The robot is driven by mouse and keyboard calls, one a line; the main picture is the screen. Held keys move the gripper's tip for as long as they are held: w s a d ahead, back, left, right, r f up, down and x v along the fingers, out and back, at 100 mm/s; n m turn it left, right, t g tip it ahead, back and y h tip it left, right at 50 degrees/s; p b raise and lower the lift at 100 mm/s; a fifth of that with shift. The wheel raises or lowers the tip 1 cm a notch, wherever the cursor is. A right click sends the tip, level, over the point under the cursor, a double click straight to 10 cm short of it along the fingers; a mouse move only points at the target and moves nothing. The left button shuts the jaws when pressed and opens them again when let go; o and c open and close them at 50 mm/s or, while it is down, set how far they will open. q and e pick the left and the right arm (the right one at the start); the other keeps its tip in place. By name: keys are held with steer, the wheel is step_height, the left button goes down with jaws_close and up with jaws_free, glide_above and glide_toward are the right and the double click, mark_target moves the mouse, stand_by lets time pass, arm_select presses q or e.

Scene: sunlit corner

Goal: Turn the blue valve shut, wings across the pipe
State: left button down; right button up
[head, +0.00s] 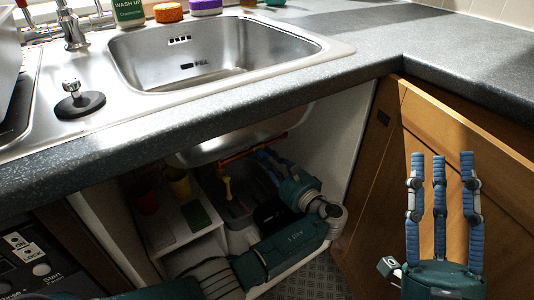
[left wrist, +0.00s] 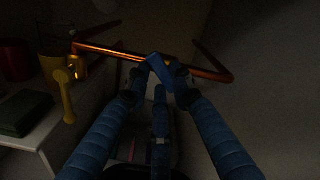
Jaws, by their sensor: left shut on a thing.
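The blue valve (left wrist: 160,72) sits on a copper pipe (left wrist: 115,53) in the dark cupboard under the sink. In the left wrist view its blue wing slants across the pipe, neither clearly along it nor squarely across. My left gripper (left wrist: 163,82) is shut on the valve, with fingertips on both sides of it. In the head view my left gripper (head: 268,163) is inside the cupboard below the basin, and its fingers hide the valve. My right gripper (head: 440,165) is empty, its fingers straight and spread, in front of the wooden door.
A white shelf unit (head: 165,245) with pots and a dark green box (left wrist: 24,112) stands left. The sink basin (head: 215,60) is above. The open wooden door (head: 385,160) is right.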

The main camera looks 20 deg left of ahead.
arm_select(q)
steer(key=shift+r+m+p, duration=0.1)
steer(key=shift+m+p, duration=0.6)
steer(key=shift+p, duration=0.1)
steer(key=shift+s+m+p, duration=0.1)
steer(key=shift+m+p, duration=0.95)
steer(key=shift+m, duration=0.05)
arm_select(e)
steer(key=w+d+f+g+h, duration=0.1)
steer(key=w+f+g+h, duration=0.3)
steer(key=f, duration=0.6)
steer(key=w+f+g, duration=0.1)
steer(key=f+g, duration=0.5)
steer(key=f, duration=0.3)
arm_select(q)
steer(key=m+p, duration=0.2)
steer(key=shift+m, duration=0.3)
steer(key=m+p, duration=0.1)
steer(key=m, duration=0.2)
arm_select(e)
steer(key=s+d+f+m+g+h, duration=0.1)
steer(key=s+d+f+g, duration=0.4)
steer(key=s+f+g, duration=0.5)
steer(key=s+f+h, duration=0.1)
steer(key=s+f, duration=0.3)
steer(key=f, duration=0.2)
steer(key=shift+s+d+h, duration=0.15)
steer(key=shift+d+h, duration=0.25)
